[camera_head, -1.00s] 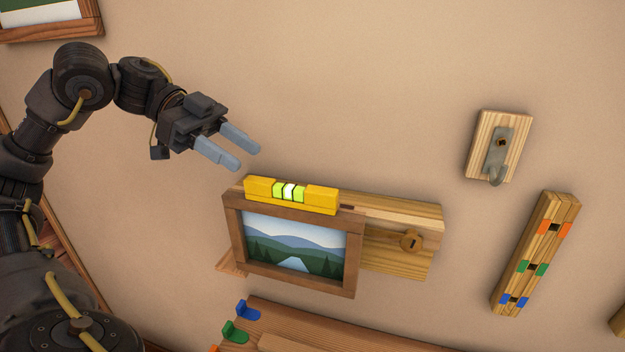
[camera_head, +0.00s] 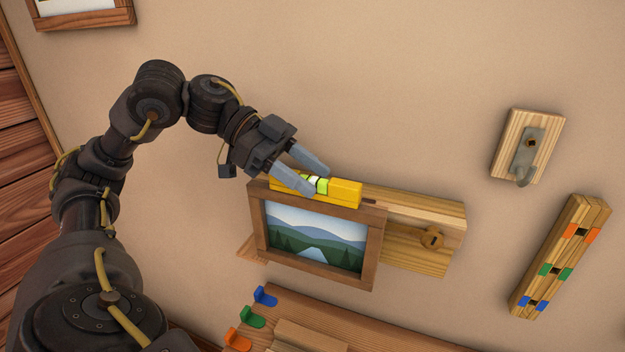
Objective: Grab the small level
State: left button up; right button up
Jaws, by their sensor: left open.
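The small level (camera_head: 345,193) is yellow with a bright green and white vial in its middle. It rests on the top edge of a framed landscape picture (camera_head: 376,240) on the wall. My left gripper (camera_head: 320,181) is open, with its two grey fingers at the level's vial part. One finger overlaps the front of the level in the view and the other shows above and behind it. The fingers hide part of the level's left half. I cannot tell whether they touch it. My right gripper is not in view.
A wooden block with a metal hook (camera_head: 527,150) and a strip with coloured marks (camera_head: 560,258) are to the right. Coloured pegs (camera_head: 264,296) stick out below.

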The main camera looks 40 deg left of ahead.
pick_arm(q)
jog(key=shift+x, duration=0.8)
jog(key=shift+s, duration=0.1)
jog(key=shift+c, duration=0.5)
grip_shut()
jog(key=shift+r, duration=0.15)
